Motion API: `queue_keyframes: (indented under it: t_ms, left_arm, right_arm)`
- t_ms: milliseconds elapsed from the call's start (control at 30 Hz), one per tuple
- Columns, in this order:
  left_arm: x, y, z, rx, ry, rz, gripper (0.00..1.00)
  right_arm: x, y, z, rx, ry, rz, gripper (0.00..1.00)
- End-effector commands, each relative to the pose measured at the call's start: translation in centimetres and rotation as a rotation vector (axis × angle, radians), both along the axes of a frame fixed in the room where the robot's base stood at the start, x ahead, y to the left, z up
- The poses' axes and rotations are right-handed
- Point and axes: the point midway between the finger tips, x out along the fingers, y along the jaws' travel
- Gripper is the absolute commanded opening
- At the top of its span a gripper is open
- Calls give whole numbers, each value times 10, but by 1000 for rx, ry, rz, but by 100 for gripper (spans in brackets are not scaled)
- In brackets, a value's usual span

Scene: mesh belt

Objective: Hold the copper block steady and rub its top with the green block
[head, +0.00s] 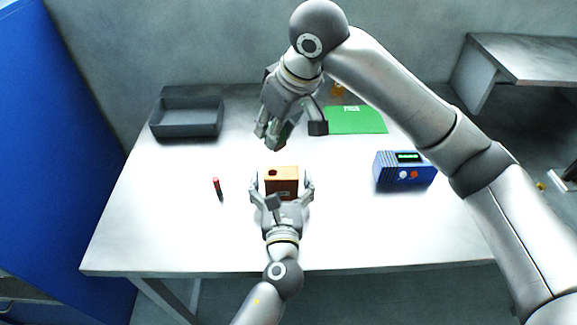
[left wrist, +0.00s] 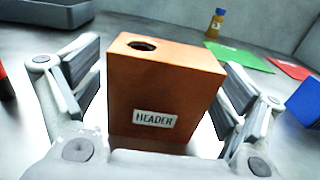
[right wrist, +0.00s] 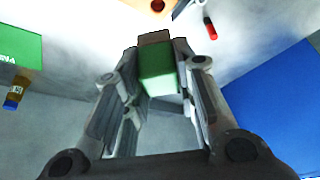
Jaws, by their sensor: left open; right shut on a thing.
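The copper block (head: 281,180) stands on the table with a dark round hole in its top. In the left wrist view the block (left wrist: 165,85) shows a label reading HEADER. My left gripper (head: 282,187) is open, with one finger on each side of the block; gaps show beside it in the left wrist view. My right gripper (head: 275,138) is above and behind the block, shut on the green block (right wrist: 158,72), which has a brown end. In the head view the green block is mostly hidden by the fingers.
A grey tray (head: 187,133) is at the back left. A red and black marker-like object (head: 217,188) lies left of the copper block. A green mat (head: 357,120) lies at the back right, near a small bottle (left wrist: 215,23). A blue device (head: 404,170) with a display stands at the right.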

Motion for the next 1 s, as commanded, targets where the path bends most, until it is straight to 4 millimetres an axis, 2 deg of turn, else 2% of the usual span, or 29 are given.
queue_keyframes:
  t_ms: [233, 367, 467, 800, 1000]
  left_arm:
    - [-1, 0, 0, 0, 0, 0, 93]
    - [-9, 0, -2, 1, 3, -1, 93]
    - [-25, 0, -2, 0, 4, 0, 93]
    - [-95, 0, -1, 0, 3, -1, 93]
    - [-117, 0, -1, 1, 1, 0, 93]
  right_arm:
    - [0, 0, 0, 0, 0, 0, 4]
    - [0, 0, 0, 0, 0, 0, 4]
    - [0, 0, 0, 0, 0, 0, 4]
    - [0, 0, 0, 0, 0, 0, 4]
    - [0, 0, 0, 0, 0, 0, 4]
